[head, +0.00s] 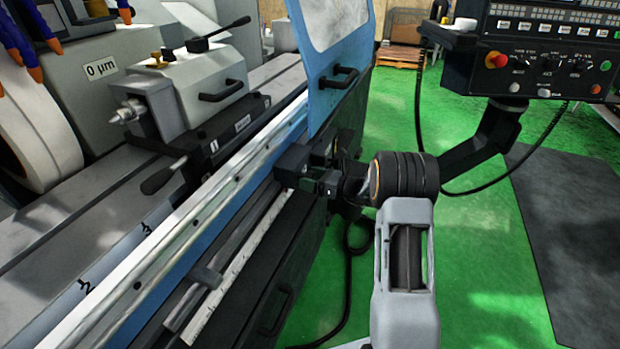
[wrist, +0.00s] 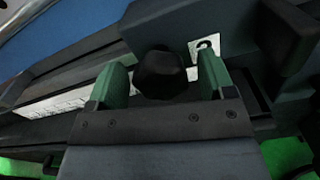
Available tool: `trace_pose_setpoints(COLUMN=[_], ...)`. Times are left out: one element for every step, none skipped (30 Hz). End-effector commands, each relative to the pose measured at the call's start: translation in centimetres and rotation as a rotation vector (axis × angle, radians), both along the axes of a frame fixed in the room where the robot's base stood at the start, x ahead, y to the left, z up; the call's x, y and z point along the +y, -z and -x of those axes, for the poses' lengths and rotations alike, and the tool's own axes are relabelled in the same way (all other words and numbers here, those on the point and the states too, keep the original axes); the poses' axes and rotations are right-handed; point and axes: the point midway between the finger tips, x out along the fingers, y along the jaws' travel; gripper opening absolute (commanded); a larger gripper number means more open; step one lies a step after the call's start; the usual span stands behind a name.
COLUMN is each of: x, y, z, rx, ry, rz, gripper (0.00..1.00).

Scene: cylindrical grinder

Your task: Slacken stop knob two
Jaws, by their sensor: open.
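The dark, lobed stop knob (wrist: 160,75) sits between the two green fingers of my gripper (wrist: 163,68) in the wrist view. The fingers are open, one on each side of the knob, with a visible gap at least on the right. A white label with a black 2 (wrist: 205,46) shows just behind the right finger, on the dark stop block (wrist: 150,25). In the head view my gripper (head: 312,182) is at the stop block (head: 291,164) on the machine's front rail, from the right. The knob itself is hidden there.
A white scale strip (head: 243,262) runs along the rail. The blue door (head: 335,90) with a black handle stands just behind my gripper. The tailstock (head: 190,90) is at upper left, and the control panel (head: 540,60) at upper right. Green floor (head: 490,240) is open at right.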

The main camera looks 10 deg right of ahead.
Motion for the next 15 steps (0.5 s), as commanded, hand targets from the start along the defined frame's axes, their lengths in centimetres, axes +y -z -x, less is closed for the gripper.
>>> trace_pose_setpoints(x=[0.25,0.34,0.44,0.49,0.52,0.55,0.56,0.56,0.54,0.54,0.54,0.53,0.53,0.53,0.53], y=[0.01,0.01,0.01,0.01,0.01,0.01,0.01,0.01,0.01,0.01,0.01,0.01,0.02,0.02,0.02], z=[-0.15,-0.22,-0.29,-0.33,-0.37,-0.38,-0.39,-0.39,-0.39,-0.39,-0.39,-0.38,-0.37,-0.37,-0.36], rx=[0.000,0.000,0.000,0.000,0.001,0.001,0.001,0.001,0.001,0.001,0.000,0.000,0.000,0.000,0.000], ry=[-0.001,0.000,0.000,0.000,0.000,0.001,0.001,0.001,0.001,0.001,0.001,0.001,0.001,0.001,0.001], rz=[0.000,0.000,0.000,0.000,-0.001,0.000,0.000,0.000,0.000,0.000,0.000,0.000,0.000,0.000,0.000], gripper=[0.76,0.76,0.76,0.76,0.76,0.76,0.76,0.76,0.76,0.76,0.76,0.76,0.75,0.72,0.68])
